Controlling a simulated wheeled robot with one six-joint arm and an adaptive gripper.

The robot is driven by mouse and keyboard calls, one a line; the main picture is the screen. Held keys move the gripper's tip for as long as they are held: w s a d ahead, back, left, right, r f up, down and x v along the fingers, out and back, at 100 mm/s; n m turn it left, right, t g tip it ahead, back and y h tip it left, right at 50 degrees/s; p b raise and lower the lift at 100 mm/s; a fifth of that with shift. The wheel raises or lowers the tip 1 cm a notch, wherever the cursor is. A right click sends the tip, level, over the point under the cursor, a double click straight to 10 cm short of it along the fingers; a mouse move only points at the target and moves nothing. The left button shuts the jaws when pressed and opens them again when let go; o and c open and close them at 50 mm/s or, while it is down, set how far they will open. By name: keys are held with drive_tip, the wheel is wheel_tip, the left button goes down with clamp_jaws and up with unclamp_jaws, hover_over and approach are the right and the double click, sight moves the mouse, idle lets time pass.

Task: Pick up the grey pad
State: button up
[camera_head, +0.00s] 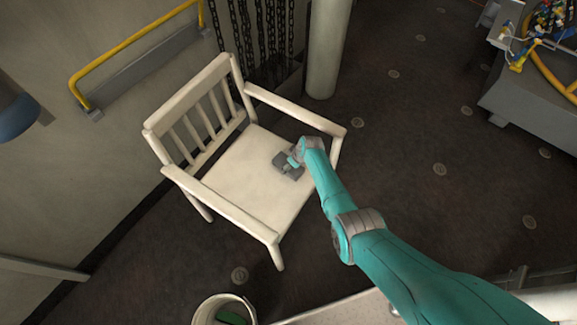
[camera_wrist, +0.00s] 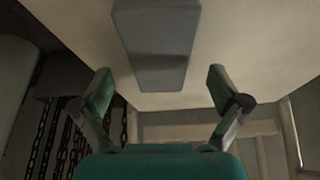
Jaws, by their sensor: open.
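The grey pad (camera_wrist: 156,42) is a flat grey block lying on the cream seat of a wooden armchair (camera_head: 232,185). In the head view the pad (camera_head: 287,166) shows on the right part of the seat, partly hidden by my gripper (camera_head: 295,160). In the wrist view my gripper (camera_wrist: 158,92) is open, its two green-padded fingers spread wide. The pad's near end lies between the fingertips in the picture, with a gap on each side. No contact with the pad shows. I cannot tell the exact height of the fingers above the seat.
The chair has raised armrests (camera_head: 295,108) and a slatted back close to the wall. Chains (camera_head: 262,40) and a round pillar (camera_head: 327,45) stand behind it. A white bucket (camera_head: 222,311) is at the front.

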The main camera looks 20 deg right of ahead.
drive_tip(key=shift+x, duration=0.9)
drive_tip(key=c, duration=1.2)
